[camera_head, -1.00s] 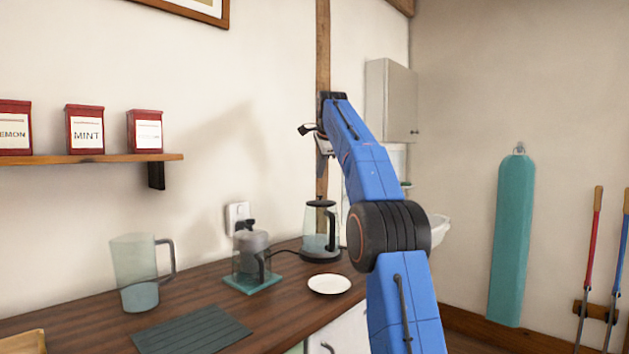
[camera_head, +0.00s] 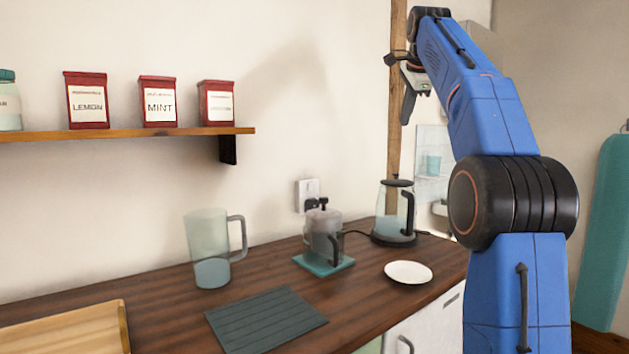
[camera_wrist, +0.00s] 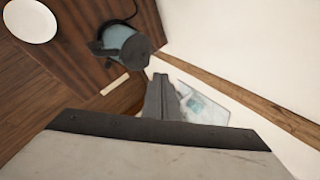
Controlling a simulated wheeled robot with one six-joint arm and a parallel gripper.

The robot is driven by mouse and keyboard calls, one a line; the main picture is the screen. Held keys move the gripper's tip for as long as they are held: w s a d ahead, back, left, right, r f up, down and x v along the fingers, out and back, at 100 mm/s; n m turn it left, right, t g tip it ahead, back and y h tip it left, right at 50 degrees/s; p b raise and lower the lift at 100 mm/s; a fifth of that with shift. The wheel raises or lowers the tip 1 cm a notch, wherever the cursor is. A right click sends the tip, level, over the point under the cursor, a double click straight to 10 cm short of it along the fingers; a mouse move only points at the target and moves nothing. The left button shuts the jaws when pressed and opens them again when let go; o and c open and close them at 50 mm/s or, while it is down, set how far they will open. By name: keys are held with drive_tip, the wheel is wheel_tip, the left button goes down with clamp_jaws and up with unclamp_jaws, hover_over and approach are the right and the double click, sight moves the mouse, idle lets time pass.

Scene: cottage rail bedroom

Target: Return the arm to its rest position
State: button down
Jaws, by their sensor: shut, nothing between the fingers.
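My gripper (camera_head: 408,105) hangs at the end of my raised blue arm, fingers pointing down, in front of the wall and wooden post. It is above the counter, higher than the kettle (camera_head: 394,212), and apart from everything. In the wrist view the gripper's fingers (camera_wrist: 162,97) are together with nothing between them. The kettle also shows beyond them in the wrist view (camera_wrist: 124,44). My arm rises at the right of the head view, bent at its dark elbow joint.
The wooden counter (camera_head: 170,310) holds a jug (camera_head: 208,245), a French press (camera_head: 322,240) on a teal mat, a white plate (camera_head: 408,272), a dark ribbed mat (camera_head: 265,318) and a wooden tray (camera_head: 70,330). A shelf (camera_head: 120,133) with tins is on the wall. A teal ironing board (camera_head: 605,230) hangs right.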

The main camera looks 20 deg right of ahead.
drive_tip(key=shift+a, duration=0.1)
drive_tip(key=s+a+f+n+g+y, duration=0.1)
drive_tip(key=s+a+f+n, duration=0.4)
drive_tip(key=s+a+f, duration=0.3)
drive_tip(key=s+a+f+n, duration=0.5)
drive_tip(key=s+a+f, duration=0.1)
drive_tip(key=s+f, duration=0.5)
drive_tip(key=s+a+f+n, duration=0.2)
drive_tip(key=s+f+n, duration=0.1)
drive_tip(key=s+f, duration=0.5)
drive_tip(key=s+a+f+n+g, duration=0.1)
drive_tip(key=s+a+f+n, duration=0.1)
drive_tip(key=s+f, duration=0.6)
drive_tip(key=s+a+f+n+y, duration=0.1)
drive_tip(key=s+a+f+n, duration=0.2)
drive_tip(key=f, duration=1.3)
drive_tip(key=s+n, duration=0.2)
drive_tip(key=s, duration=0.3)
drive_tip(key=shift+f, duration=0.3)
